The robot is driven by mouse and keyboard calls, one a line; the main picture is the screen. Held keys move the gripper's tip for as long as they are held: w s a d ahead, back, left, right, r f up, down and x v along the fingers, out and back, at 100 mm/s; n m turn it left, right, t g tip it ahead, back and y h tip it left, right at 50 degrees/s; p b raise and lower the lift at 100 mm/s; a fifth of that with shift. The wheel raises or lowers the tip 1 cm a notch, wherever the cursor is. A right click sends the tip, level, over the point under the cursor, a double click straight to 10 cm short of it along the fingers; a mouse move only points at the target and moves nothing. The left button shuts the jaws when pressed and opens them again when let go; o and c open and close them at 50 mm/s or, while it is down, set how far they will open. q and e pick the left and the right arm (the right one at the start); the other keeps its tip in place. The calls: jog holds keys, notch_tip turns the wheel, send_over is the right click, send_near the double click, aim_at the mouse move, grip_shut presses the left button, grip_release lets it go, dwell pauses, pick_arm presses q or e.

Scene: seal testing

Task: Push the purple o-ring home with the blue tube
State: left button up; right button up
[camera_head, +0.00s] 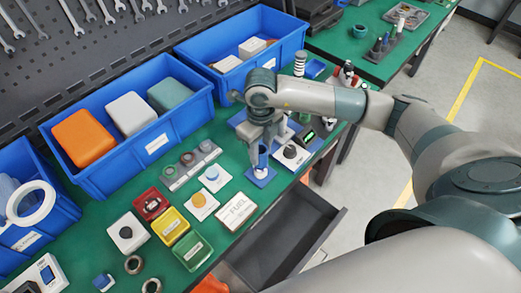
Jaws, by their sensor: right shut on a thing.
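My right gripper (263,142) comes in from the right and points down, shut on the blue tube (262,158). The tube stands about upright over a small white piece on a blue square base (264,182). I cannot tell whether the tube touches the white piece. The purple o-ring cannot be made out; it may be hidden under the tube. My left gripper is not in view.
A grey holder (174,184) with several rings lies to the left. Square blocks with knobs (203,205), yellow (170,224) and green boxes, and a white labelled box (236,212) stand nearby. Blue bins (155,143) line the back. An open drawer (290,240) is in front.

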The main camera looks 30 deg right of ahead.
jog(key=shift+f+b, duration=1.05)
jog(key=shift+f, duration=0.1)
dwell(0.5)
jog(key=shift+r, duration=0.2)
jog(key=shift+r+p, duration=1.45)
jog(key=shift+r, duration=1.05)
